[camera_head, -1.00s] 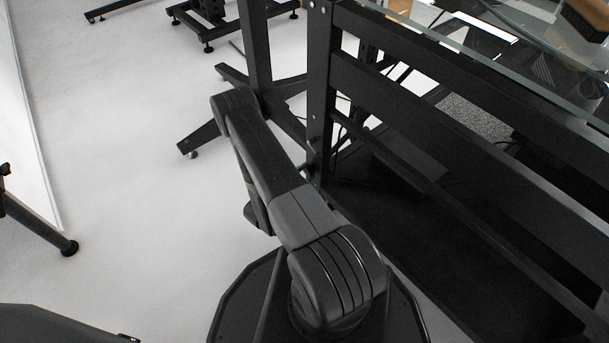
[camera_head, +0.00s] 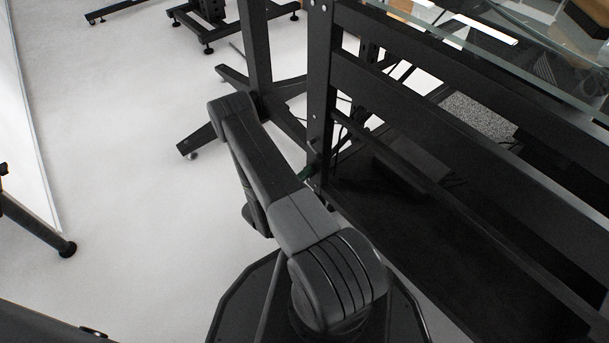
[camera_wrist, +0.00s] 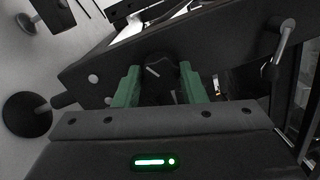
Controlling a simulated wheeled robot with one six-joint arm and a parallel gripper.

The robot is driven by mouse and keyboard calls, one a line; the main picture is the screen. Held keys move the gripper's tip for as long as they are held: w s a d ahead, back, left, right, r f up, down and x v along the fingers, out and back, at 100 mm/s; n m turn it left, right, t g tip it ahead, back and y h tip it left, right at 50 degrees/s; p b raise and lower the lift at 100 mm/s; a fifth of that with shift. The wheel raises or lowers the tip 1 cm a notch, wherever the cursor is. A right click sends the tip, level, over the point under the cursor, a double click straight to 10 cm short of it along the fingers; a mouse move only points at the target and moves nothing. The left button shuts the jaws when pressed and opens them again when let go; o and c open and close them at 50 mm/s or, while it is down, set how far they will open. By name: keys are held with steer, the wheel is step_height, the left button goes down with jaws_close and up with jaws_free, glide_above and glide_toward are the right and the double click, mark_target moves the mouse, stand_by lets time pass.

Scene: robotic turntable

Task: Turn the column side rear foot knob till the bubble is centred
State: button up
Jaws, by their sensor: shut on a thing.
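My gripper (camera_wrist: 157,80) shows in the wrist view with its two green fingers on either side of a dark round knob (camera_wrist: 159,66). The knob has a short pale mark on it and sits at a black beam. The fingers are shut on it. In the head view a small bit of green finger (camera_head: 305,173) shows beside the foot of the black upright post (camera_head: 321,100); my arm hides most of the gripper there. I cannot see a bubble level in either view.
The black frame (camera_head: 450,95) with long rails and a glass top fills the right. A neighbouring leg with a splayed foot (camera_head: 200,138) stands just behind my arm. Pale floor (camera_head: 120,170) is open on the left. A silver-ended lever (camera_wrist: 280,45) shows in the wrist view.

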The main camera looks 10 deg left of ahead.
steer(key=shift+r+m+g+h, duration=0.15)
steer(key=shift+m+g, duration=0.3)
steer(key=shift+m, duration=5.25)
steer(key=shift+m+g+h, duration=0.1)
steer(key=shift+m+g, duration=0.4)
steer(key=shift+m, duration=5.2)
steer(key=shift+r+m+g+h, duration=0.15)
steer(key=shift+m+g, duration=0.3)
steer(key=shift+m, duration=5.25)
steer(key=shift+f, duration=0.15)
steer(key=o, duration=1)
